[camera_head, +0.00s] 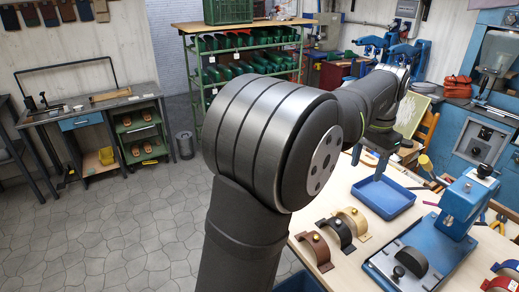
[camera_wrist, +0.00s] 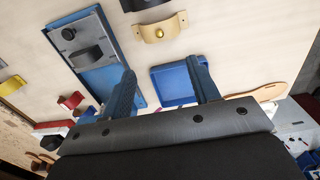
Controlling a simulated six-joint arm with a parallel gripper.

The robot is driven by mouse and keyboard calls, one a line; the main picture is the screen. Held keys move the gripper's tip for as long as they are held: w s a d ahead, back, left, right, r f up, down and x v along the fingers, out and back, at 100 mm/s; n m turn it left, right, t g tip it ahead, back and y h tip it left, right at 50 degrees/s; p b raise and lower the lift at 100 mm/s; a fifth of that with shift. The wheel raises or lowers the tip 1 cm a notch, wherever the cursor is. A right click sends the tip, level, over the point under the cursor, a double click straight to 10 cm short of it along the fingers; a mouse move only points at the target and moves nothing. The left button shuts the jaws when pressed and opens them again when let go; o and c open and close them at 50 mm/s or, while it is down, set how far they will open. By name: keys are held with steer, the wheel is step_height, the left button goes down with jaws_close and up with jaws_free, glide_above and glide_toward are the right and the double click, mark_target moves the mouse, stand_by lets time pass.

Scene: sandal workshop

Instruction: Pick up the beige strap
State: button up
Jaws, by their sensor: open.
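In the head view my gripper (camera_head: 377,168) hangs above the blue tray (camera_head: 397,205), partly hidden by my arm.
The blue tray also shows between the fingers (camera_wrist: 172,88). A blue press (camera_head: 465,205) with a dark curved piece (camera_head: 412,262) on its plate stands right of the straps. A yellow strap (camera_wrist: 12,85) and a red strap (camera_wrist: 70,101) lie beyond it. A wooden piece (camera_wrist: 265,92) lies right.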

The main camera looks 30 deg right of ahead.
mark_target(353, 208)
steer(key=shift+c, duration=1.2)
steer(key=f+n, duration=0.4)
steer(key=n, duration=0.2)
steer(key=f+n, duration=0.4)
steer(key=n, duration=0.2)
steer(key=w+f+n, duration=0.1)
steer(key=f+n, duration=0.3)
steer(key=n, duration=0.2)
steer(key=shift+d+f, duration=0.25)
steer(key=shift+f, duration=0.15)
steer(key=shift+s+a+f, duration=0.1)
steer(key=shift+f, duration=1.2)
steer(key=shift+s+f, duration=0.1)
steer(key=shift+f, duration=1.2)
steer(key=c, duration=0.6)
